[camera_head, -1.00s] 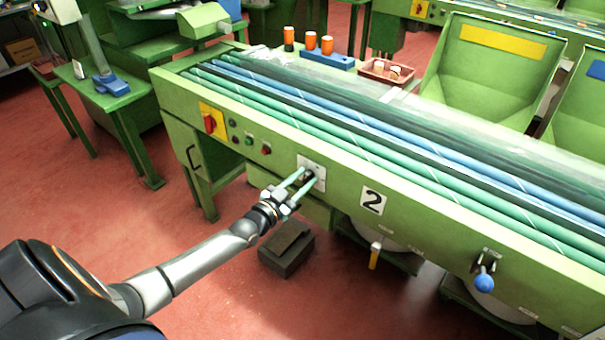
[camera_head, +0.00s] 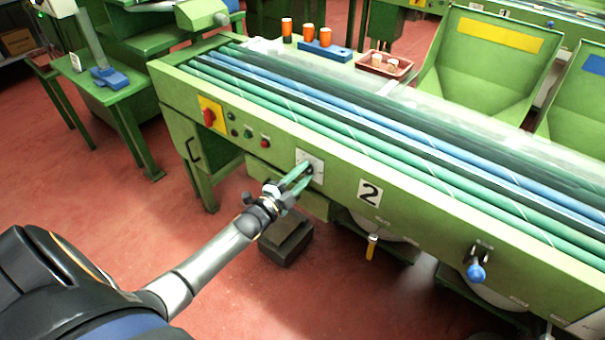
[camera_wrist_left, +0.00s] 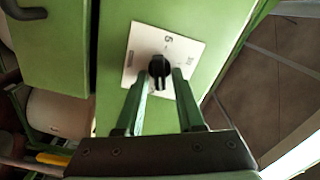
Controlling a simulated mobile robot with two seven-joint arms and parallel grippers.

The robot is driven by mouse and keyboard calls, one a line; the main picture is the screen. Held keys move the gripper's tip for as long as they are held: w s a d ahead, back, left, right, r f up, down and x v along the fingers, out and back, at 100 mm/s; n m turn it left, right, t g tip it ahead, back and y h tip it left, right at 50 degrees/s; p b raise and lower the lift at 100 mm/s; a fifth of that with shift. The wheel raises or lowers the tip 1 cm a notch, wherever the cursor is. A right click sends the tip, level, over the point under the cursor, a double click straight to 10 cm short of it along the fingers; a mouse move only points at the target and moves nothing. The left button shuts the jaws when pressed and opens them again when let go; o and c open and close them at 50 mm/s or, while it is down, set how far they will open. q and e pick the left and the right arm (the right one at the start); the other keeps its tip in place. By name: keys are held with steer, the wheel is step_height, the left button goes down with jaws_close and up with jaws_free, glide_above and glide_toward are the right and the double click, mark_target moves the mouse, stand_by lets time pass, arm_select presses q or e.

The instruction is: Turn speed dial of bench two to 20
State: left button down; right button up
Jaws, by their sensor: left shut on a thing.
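The speed dial is a black knob (camera_wrist_left: 159,68) on a white square plate (camera_head: 316,164) on the front panel of the green bench two (camera_head: 335,180). The plate also shows in the left wrist view (camera_wrist_left: 140,48), with small printed marks too small to read surely. My left gripper (camera_head: 302,177) reaches the plate with its two green fingers. In the left wrist view the fingers (camera_wrist_left: 164,82) stand on either side of the knob, shut on it. The knob is mostly hidden by the fingers in the head view. My right gripper is out of view.
A blue-knobbed lever (camera_head: 476,271) sticks out further right. A dark box (camera_head: 286,240) stands on the floor below my left gripper.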

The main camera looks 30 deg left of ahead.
arm_select(q)
steer(key=m+b, duration=0.1)
steer(key=m, duration=0.3)
steer(key=shift+f, duration=0.15)
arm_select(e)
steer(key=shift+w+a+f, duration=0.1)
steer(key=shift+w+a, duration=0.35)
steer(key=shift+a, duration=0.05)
arm_select(q)
steer(key=shift+m, duration=0.3)
steer(key=c, duration=0.8)
jaws_free()
steer(key=shift+c, duration=0.2)
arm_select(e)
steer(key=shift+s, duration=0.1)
arm_select(q)
steer(key=shift+s, duration=0.1)
